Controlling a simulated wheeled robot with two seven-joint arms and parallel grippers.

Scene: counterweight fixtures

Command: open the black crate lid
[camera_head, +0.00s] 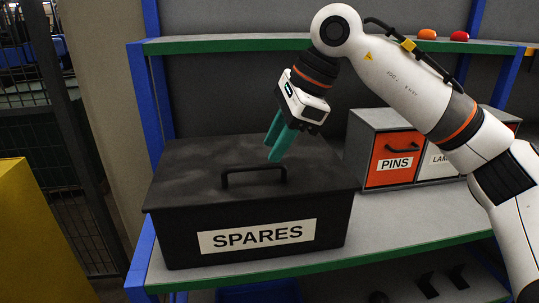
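The black crate (185,241) with a "SPARES" label stands on the grey shelf. Its black lid (190,180) lies on top and looks closed. A black bar handle (252,171) stands up from the lid near its front. My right gripper (276,152), with teal fingers pointing down, is above the lid just behind and to the right of the handle. The fingers show a narrow gap at the top, overlap lower down, and I cannot tell how far apart the tips are. It does not appear to hold the handle. My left gripper is not in view.
A drawer unit with an orange "PINS" drawer (393,158) stands right of the crate. An upper shelf (220,44) runs above, with orange and red items at right. A blue post (150,110) is at left.

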